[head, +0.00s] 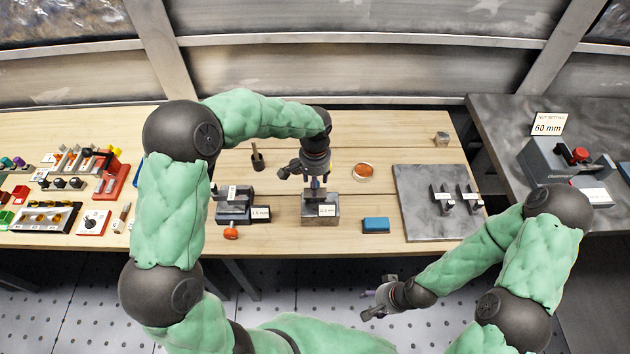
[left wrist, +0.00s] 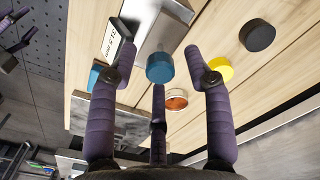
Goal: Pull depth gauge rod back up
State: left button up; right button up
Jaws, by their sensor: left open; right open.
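A blue round knob (left wrist: 160,68), which looks like the top of the depth gauge rod, sits between the spread fingers of my left gripper (left wrist: 160,58) in the left wrist view. In the head view my left gripper (head: 315,178) points down over a grey metal block (head: 320,210) with a white label (head: 328,211). The left gripper is open, and I see no finger clearly closed on the knob. The rod below the knob is mostly hidden. My right gripper (head: 380,298) is open and empty, in front of the bench edge.
A dark stepped block (head: 235,208) stands left of the grey block. A blue box (head: 376,225) and an orange round dish (head: 362,172) lie to the right. A grey plate (head: 440,202) carries small dark parts. A dark upright peg (head: 257,158) stands behind left.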

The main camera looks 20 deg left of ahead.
pick_arm(q)
grip_shut()
jog(key=shift+r+p, duration=1.2)
jog(key=shift+r, duration=0.7)
jog(key=shift+w+f, duration=0.1)
jog(key=shift+c, duration=1)
grip_release()
jog(key=shift+o, duration=1)
